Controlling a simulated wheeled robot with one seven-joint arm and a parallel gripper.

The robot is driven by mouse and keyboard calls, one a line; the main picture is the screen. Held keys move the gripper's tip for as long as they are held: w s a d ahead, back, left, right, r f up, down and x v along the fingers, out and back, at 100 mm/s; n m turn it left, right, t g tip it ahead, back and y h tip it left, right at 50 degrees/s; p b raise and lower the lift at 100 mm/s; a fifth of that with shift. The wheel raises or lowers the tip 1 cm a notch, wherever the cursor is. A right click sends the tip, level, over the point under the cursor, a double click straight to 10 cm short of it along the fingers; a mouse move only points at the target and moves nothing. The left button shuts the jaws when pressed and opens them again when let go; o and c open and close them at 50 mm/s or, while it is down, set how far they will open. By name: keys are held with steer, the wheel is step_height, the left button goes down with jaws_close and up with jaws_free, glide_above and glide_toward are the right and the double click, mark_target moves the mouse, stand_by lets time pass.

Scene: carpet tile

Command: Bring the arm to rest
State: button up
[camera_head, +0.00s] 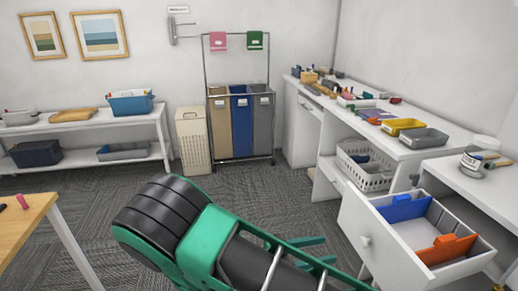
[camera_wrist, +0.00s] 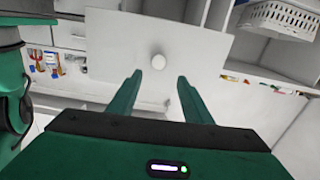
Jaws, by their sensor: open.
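My green arm with a black ribbed joint crosses the lower middle of the head view. My gripper (camera_head: 300,241) shows there as green fingers, partly hidden behind the arm. In the wrist view my gripper (camera_wrist: 156,80) has its two green fingers apart with nothing between them. Beyond the fingertips is the white front of a drawer (camera_wrist: 115,45) with a round knob (camera_wrist: 158,61). The fingers do not appear to touch the knob.
The drawer (camera_head: 382,246) stands pulled out at the right, holding a blue divider (camera_head: 404,209) and an orange divider (camera_head: 446,249). A white basket (camera_head: 364,178) sits behind it. A wooden table (camera_head: 22,226) is at the left. Carpet at the back middle is clear.

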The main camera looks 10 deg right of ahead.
steer(key=d+r+n+g+y, duration=0.3)
steer(key=d+n+y, duration=0.45)
steer(key=y, duration=0.35)
step_height(320, 180, up, 14)
steer(key=s+r+n+t+y, duration=0.1)
steer(key=s+n+t+y, duration=0.2)
steer(key=n+t+y, duration=0.5)
steer(key=s+d+f+m+g, duration=0.1)
steer(key=s+d+m+g, duration=0.1)
steer(key=s+d, duration=0.3)
steer(key=s+d+f+m+g+h, duration=0.1)
steer(key=s+d+m+g, duration=0.2)
steer(key=s, duration=0.8)
steer(key=d+g, duration=0.2)
steer(key=d, duration=0.1)
steer(key=shift+s+d+f, duration=0.15)
steer(key=shift+d+f, duration=0.05)
steer(key=shift+f, duration=0.1)
steer(key=shift+m, duration=0.25)
